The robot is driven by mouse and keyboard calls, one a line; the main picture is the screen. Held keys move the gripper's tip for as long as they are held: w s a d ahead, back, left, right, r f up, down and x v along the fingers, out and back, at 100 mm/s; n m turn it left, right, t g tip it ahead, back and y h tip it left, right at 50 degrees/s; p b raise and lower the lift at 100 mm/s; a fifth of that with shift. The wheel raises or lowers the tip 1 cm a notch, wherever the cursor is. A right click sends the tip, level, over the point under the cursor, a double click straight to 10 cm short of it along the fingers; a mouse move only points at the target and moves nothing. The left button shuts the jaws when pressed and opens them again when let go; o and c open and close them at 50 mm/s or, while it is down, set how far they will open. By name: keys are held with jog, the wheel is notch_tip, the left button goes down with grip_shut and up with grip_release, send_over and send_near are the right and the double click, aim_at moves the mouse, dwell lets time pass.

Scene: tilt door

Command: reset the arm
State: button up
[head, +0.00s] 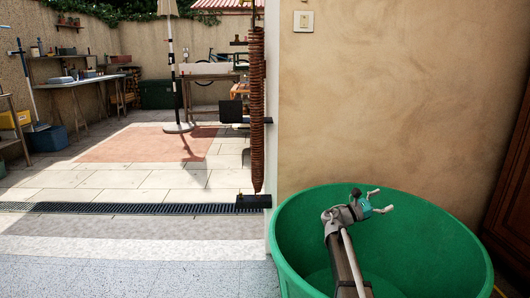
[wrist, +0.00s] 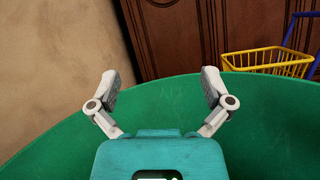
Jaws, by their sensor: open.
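My gripper (head: 378,202) is at the lower right of the head view, in front of a large green tub (head: 440,235). In the wrist view my gripper (wrist: 160,88) has its two fingers spread wide with nothing between them. The tub (wrist: 265,130) fills much of the wrist view behind the fingers. I cannot tell how far above the tub my gripper is.
A tan wall (head: 400,100) with a light switch (head: 303,21) stands behind the tub. A tall rusty spring (head: 257,110) stands at the open doorway. A yellow basket (wrist: 265,60) is beside a dark wooden door (wrist: 190,35).

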dwell(0.3)
jog(key=s+a+f+m+g+y+p, duration=0.1)
jog(key=s+a+f+m+y+p, duration=0.2)
jog(key=s+f+m+y+p, duration=0.25)
jog(key=s+a+f+m+g+y+p, duration=0.1)
jog(key=s+a+f+m+y+p, duration=0.25)
jog(key=s+y, duration=0.35)
jog(key=s+a+m+y+p, duration=0.8)
jog(key=s+a+y, duration=0.2)
jog(key=s+a, duration=0.45)
notch_tip(320, 180, up, 37)
jog(key=w+a+p, duration=0.1)
jog(key=w+p, duration=0.1)
jog(key=p, duration=3.5)
jog(key=shift+a+r, duration=0.15)
jog(key=shift+a, duration=0.2)
jog(key=shift+c, duration=0.3)
